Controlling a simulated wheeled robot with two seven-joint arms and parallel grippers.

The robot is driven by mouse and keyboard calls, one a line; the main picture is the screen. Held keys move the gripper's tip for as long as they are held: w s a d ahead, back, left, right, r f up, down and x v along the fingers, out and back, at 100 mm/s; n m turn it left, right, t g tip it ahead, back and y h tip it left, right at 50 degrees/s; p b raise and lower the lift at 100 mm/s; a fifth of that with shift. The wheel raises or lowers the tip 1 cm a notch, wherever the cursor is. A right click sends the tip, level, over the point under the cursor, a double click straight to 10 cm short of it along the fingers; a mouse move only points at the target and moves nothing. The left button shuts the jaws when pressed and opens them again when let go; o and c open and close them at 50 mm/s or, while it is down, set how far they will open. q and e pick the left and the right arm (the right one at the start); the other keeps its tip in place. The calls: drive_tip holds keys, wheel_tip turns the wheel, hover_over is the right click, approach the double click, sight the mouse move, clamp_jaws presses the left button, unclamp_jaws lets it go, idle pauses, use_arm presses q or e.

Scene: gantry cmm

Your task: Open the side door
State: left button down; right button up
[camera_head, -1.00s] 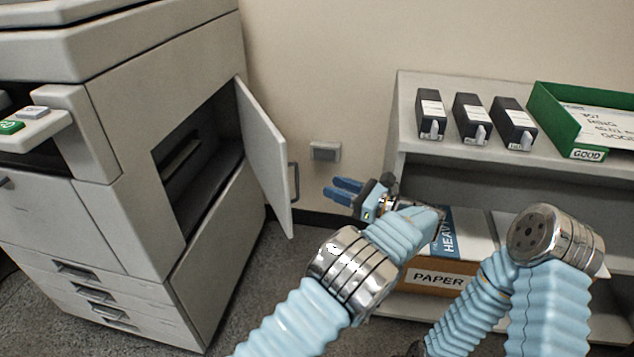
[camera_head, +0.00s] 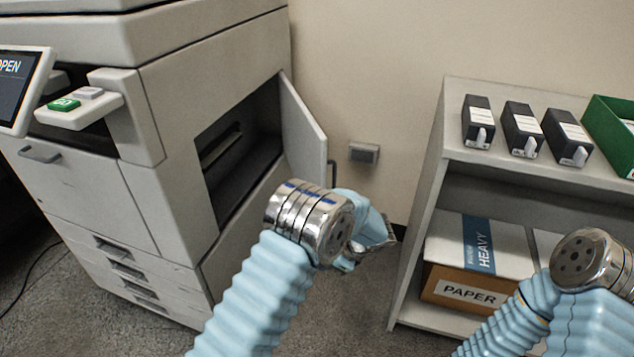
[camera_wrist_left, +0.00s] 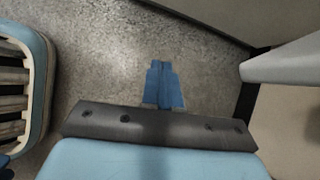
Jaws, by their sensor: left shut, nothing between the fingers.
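The side door (camera_head: 304,128) of the copier (camera_head: 165,110) stands swung out from the copier's side in the head view, with the dark opening (camera_head: 240,150) behind it. Its dark handle (camera_head: 332,173) shows just above my left wrist. My left arm reaches up in front of the copier, and its wrist hides the lower part of the door. My left gripper's fingers are hidden in the head view. In the left wrist view my left gripper (camera_wrist_left: 161,84) has its blue fingers together, empty, above the carpet. My right gripper is out of view; only part of that arm shows at lower right.
A shelf unit (camera_head: 422,210) stands to the right, with several black cartridges and a green tray (camera_head: 610,120) on top. A box labelled PAPER (camera_head: 468,291) sits on its lower shelf. A wall outlet (camera_head: 364,153) is behind. Carpet is free between copier and shelf.

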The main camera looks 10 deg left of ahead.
use_arm(q)
drive_tip(key=s+a+r+n+t+h+b, duration=0.1)
drive_tip(key=a+r+n+t+h+b, duration=0.3)
drive_tip(key=r+n, duration=0.9)
drive_tip(key=s+a+r+n+t+h, duration=0.15)
drive_tip(key=a+r+n+h, duration=0.6)
drive_tip(key=r, duration=1.05)
drive_tip(key=w+d+f+n+y, duration=0.1)
drive_tip(key=w+d+f, duration=0.4)
drive_tip(key=w+f, duration=0.3)
drive_tip(key=shift+w+n+y+b, duration=0.2)
drive_tip(key=shift+n+y+b, duration=0.1)
drive_tip(key=shift+n+y, duration=0.05)
drive_tip(key=shift+d+f+t, duration=0.1)
drive_tip(key=shift+t, duration=0.15)
